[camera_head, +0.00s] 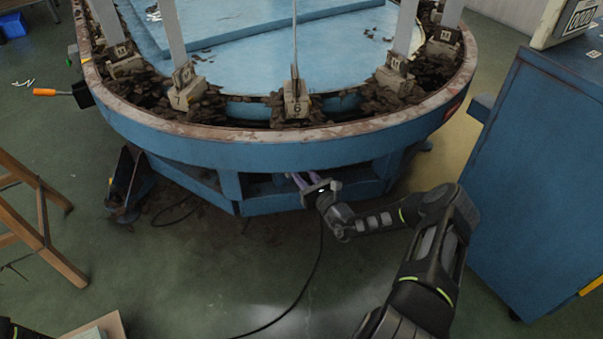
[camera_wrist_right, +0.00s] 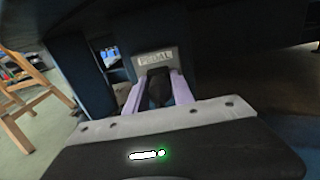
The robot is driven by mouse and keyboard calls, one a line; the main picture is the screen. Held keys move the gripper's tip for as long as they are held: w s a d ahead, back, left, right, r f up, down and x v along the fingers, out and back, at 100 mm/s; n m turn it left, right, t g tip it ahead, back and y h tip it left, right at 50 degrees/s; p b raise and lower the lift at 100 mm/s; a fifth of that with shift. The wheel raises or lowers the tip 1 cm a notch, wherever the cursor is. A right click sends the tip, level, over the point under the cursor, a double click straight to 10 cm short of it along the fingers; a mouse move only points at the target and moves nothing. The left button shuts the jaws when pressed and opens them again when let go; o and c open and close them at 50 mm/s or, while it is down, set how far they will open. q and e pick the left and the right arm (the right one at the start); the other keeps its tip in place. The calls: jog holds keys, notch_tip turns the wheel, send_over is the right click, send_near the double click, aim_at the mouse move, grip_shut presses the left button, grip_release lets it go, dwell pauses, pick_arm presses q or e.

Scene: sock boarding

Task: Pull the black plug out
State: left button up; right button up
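My right gripper (camera_head: 305,182) reaches in low under the round blue machine (camera_head: 240,150) at its front. In the right wrist view its two lavender fingers (camera_wrist_right: 157,92) stand apart, one on each side of the black plug (camera_wrist_right: 158,90). The plug sits just below a label reading PEDAL (camera_wrist_right: 155,58). Whether the fingers press on the plug or only flank it, I cannot tell. In the head view the plug itself is hidden by the gripper and machine. A black cable (camera_head: 318,265) runs from near the gripper down across the floor. My left gripper is not in view.
A blue cabinet (camera_head: 535,180) stands close on the right of my right arm. A wooden stool (camera_head: 40,225) stands at the left. A black pedal-like part (camera_head: 128,185) is under the machine's left side. The green floor (camera_head: 190,290) in front is mostly clear.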

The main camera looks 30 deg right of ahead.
aim_at(306, 177)
jog(key=shift+s+p, duration=0.15)
jog(key=shift+p, duration=0.15)
dwell(0.4)
grip_shut()
jog(key=shift+o, duration=0.8)
grip_release()
jog(key=shift+s+r+p, duration=0.1)
jog(key=shift+s+p, duration=0.45)
jog(key=shift+s, duration=0.1)
jog(key=s+p, duration=0.3)
jog(key=s, duration=0.2)
jog(key=shift+s, duration=0.85)
